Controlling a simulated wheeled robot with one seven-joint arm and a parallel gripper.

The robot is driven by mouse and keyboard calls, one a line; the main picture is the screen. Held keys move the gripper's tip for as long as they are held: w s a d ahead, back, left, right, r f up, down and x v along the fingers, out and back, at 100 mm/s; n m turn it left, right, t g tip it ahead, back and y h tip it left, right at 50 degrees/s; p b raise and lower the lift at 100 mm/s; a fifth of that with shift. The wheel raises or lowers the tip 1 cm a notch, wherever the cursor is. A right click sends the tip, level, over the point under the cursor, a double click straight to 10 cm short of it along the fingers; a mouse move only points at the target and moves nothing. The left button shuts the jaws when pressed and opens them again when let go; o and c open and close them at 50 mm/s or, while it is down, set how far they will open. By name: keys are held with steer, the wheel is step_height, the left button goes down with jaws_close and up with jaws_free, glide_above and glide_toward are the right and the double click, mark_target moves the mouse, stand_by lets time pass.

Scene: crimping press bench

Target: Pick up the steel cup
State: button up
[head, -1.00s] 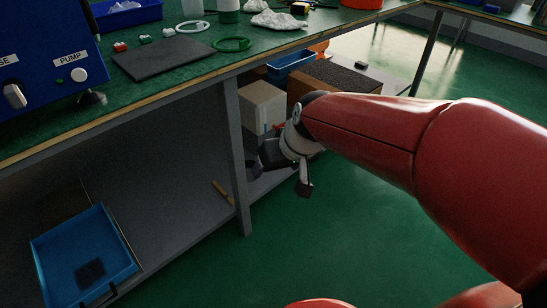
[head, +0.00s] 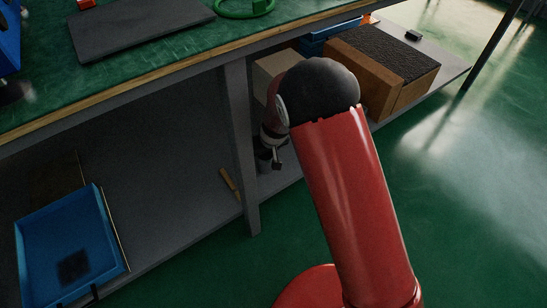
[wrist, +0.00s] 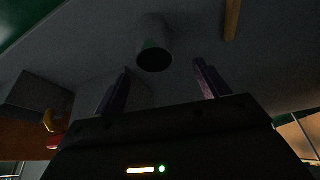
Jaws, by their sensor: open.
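The steel cup (wrist: 154,44) is a grey cylinder with a dark round end, seen on the grey lower shelf in the wrist view. It lies just beyond my gripper (wrist: 162,78), roughly in line with the gap between the fingers. My two fingers are apart with nothing between them, and they do not appear to touch the cup. In the head view my gripper (head: 272,160) is low beside the table leg, at the lower shelf, partly hidden by my arm. I cannot clearly tell the cup from my gripper there.
A grey table leg (head: 241,145) stands just left of my gripper. A wooden stick (head: 230,181) lies near it on the shelf. A pale box (head: 272,70) and a brown box (head: 375,75) are behind. A blue tray (head: 70,245) is at left. The workbench top (head: 160,62) overhangs the shelf.

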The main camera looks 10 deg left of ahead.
mark_target(265, 156)
steer(key=x, duration=0.2)
steer(key=b+x, duration=0.1)
steer(key=x, duration=0.5)
steer(key=shift+w+d+f+b, duration=0.2)
steer(key=shift+d+f+b, duration=0.05)
steer(key=shift+d+b, duration=0.1)
steer(key=c, duration=1.2)
